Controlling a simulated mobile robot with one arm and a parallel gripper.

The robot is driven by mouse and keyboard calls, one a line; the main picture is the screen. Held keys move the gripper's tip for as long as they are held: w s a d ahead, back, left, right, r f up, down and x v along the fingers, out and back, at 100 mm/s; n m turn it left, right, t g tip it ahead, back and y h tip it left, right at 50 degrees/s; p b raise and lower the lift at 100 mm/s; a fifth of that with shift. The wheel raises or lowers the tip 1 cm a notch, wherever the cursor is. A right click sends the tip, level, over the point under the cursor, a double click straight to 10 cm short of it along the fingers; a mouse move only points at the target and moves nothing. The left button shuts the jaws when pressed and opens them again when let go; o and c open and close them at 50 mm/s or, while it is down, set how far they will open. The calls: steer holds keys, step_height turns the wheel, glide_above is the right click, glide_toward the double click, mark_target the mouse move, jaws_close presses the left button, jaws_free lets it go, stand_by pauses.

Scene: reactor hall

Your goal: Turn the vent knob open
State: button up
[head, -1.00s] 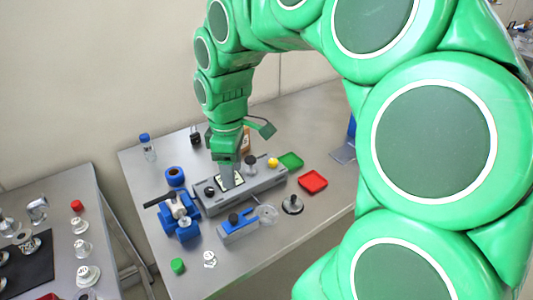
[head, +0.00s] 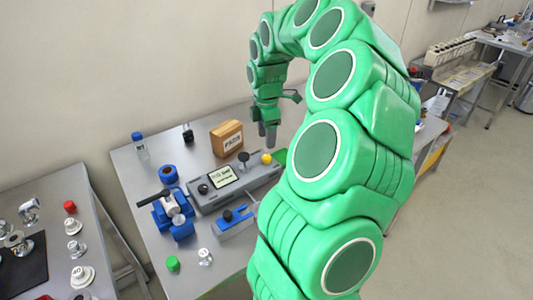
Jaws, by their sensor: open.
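A grey control box (head: 222,195) lies on the steel table, with a small display (head: 222,176) on its top. It carries a black knob (head: 203,189) left of the display, another black knob (head: 243,158) to the right, and a yellow ball-topped knob (head: 267,158) near its right end. I cannot read which one is the vent knob. My gripper (head: 267,142) points down near the yellow knob, open and empty. I cannot tell the exact gap between them. My arm hides the right part of the table.
A blue-and-grey block (head: 237,224) with a black knob stands in front of the box. A blue vise (head: 173,216) stands left. A wooden box (head: 227,139) and a blue-capped bottle (head: 139,146) stand behind. A green cap (head: 173,263) lies at the front.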

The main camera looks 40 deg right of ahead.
mark_target(267, 156)
step_height(267, 156, down, 7)
steer(key=shift+f, duration=0.2)
stand_by(0.3)
jaws_close()
